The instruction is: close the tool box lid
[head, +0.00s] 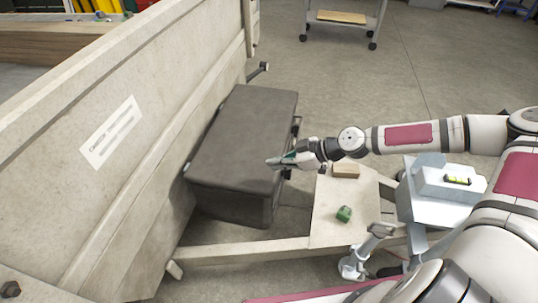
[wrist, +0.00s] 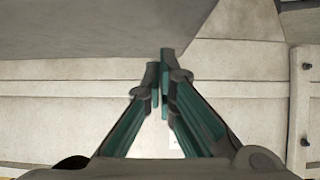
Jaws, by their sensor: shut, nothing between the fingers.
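The dark grey tool box (head: 240,145) sits against the inner side of the trailer's large beige panel in the head view. Its broad flat lid faces up and looks down on the box; I cannot tell whether it is latched. In the wrist view a grey surface, probably the lid (wrist: 100,28), fills the upper left.
The beige panel (head: 110,125) rises on the left. A frame beam (head: 240,250) runs in front. A wheeled cart (head: 342,18) stands behind on open floor.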

